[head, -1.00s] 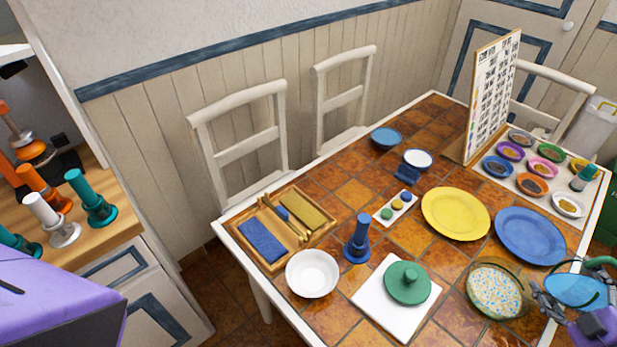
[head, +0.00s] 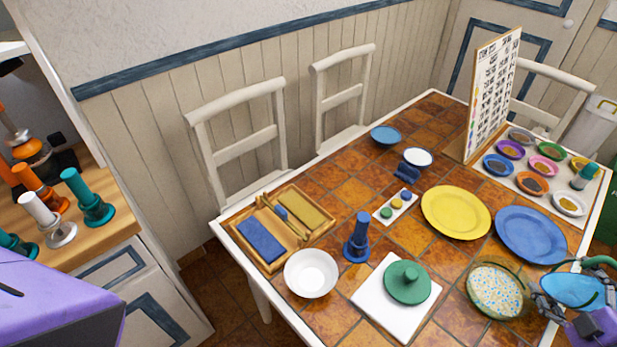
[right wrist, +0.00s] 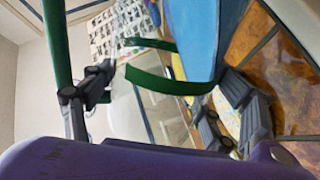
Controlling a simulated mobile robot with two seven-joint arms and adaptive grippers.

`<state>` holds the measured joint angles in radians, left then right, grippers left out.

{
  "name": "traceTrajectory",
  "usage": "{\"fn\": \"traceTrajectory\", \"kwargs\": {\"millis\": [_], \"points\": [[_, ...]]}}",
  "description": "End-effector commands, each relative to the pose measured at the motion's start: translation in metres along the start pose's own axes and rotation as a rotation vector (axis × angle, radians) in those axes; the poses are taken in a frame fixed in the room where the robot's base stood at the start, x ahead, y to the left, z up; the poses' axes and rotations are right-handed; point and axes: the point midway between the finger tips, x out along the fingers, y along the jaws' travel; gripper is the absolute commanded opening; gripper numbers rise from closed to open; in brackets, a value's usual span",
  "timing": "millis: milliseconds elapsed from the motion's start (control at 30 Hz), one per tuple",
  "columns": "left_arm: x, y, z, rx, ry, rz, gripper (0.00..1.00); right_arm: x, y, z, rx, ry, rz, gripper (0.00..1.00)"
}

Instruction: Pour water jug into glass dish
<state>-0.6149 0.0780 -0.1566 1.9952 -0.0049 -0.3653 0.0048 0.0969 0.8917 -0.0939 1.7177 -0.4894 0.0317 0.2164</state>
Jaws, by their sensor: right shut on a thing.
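The water jug (head: 572,290) is clear, with green trim and blue water inside. It is at the right edge of the head view, tilted, just right of the glass dish. My right gripper (head: 562,312) is shut on the jug; both sit partly beyond the picture edge. In the right wrist view the jug's blue water (right wrist: 190,40) and green bands (right wrist: 160,82) show between my fingers (right wrist: 165,95). The round glass dish (head: 514,309) stands on the table, with multicoloured speckled contents. Whether water is leaving the jug cannot be told. My left gripper is not in view.
A blue plate (head: 530,235) and a yellow plate (head: 455,212) lie behind the dish. A green lid-like piece (head: 408,284) lies on a white board (head: 380,310) to its left. A white bowl (head: 310,272) and blue grinder-like piece (head: 357,238) stand farther left.

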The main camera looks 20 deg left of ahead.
Motion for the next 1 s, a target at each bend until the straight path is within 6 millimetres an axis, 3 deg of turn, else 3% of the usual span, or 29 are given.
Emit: {"fn": "traceTrajectory", "kwargs": {"millis": [1000], "points": [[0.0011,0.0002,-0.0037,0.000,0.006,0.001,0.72,0.0000,0.0040,-0.0039,-0.039,-0.007,0.003,0.16]]}}
